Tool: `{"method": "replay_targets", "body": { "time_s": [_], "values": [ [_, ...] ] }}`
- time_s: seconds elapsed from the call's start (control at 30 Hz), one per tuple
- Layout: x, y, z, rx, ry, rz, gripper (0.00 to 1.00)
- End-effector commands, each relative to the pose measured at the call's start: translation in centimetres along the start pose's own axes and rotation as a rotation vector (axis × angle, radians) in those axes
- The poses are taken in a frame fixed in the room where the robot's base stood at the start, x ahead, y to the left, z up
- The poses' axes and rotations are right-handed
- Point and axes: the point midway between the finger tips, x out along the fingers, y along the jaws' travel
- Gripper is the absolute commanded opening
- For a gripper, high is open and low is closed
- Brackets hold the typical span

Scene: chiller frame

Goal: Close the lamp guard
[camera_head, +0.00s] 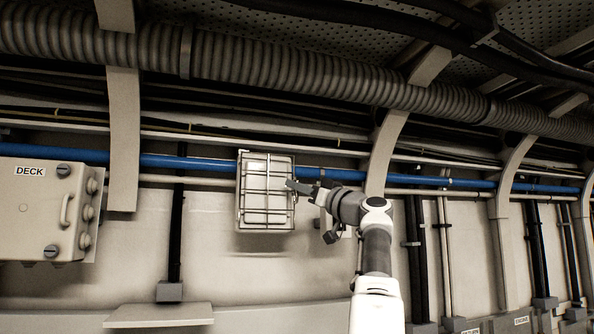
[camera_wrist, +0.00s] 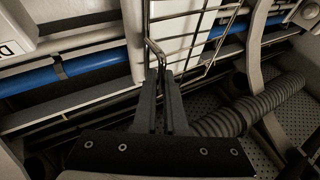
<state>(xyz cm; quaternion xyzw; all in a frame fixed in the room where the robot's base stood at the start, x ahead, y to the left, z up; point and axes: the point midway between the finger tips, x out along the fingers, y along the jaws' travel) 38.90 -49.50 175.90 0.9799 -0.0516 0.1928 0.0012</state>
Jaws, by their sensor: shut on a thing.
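The lamp guard (camera_head: 266,207) is a wire cage in front of a pale rectangular lamp (camera_head: 256,165) on the wall, left of centre in the head view. In the wrist view the guard's dark bars (camera_wrist: 207,38) cross in front of the lamp's white body (camera_wrist: 178,40). My gripper (camera_head: 291,185) is at the guard's right side. In the wrist view my gripper (camera_wrist: 161,74) has its two fingers together on a bent wire handle (camera_wrist: 152,47) of the guard. I cannot tell whether the guard lies flush against the lamp.
A blue pipe (camera_head: 215,163) runs along the wall behind the lamp. A grey DECK box (camera_head: 40,210) with knobs is at the left. A ribbed duct (camera_head: 270,67) passes overhead, and a curved frame rib (camera_head: 384,150) stands right of the lamp. A shelf (camera_head: 160,315) juts out below.

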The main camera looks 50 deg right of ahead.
Motion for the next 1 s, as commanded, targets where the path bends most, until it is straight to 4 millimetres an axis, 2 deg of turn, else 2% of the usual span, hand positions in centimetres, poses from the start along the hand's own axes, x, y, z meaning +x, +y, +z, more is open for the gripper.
{"method": "replay_targets", "body": {
  "time_s": [0.03,0.1,0.77,0.8,0.83,1.0],
  "values": [
    [0.29,0.69,-0.52,0.006,0.006,0.007,0.00],
    [0.37,0.85,-0.42,0.011,0.007,-0.007,0.00],
    [0.45,0.98,-0.11,0.021,0.012,-0.041,0.00],
    [0.45,0.98,-0.11,0.021,0.012,-0.041,0.16],
    [0.45,0.97,-0.11,0.021,0.012,-0.041,0.21],
    [0.31,0.98,-0.07,0.021,0.012,-0.041,0.22]
  ]
}}
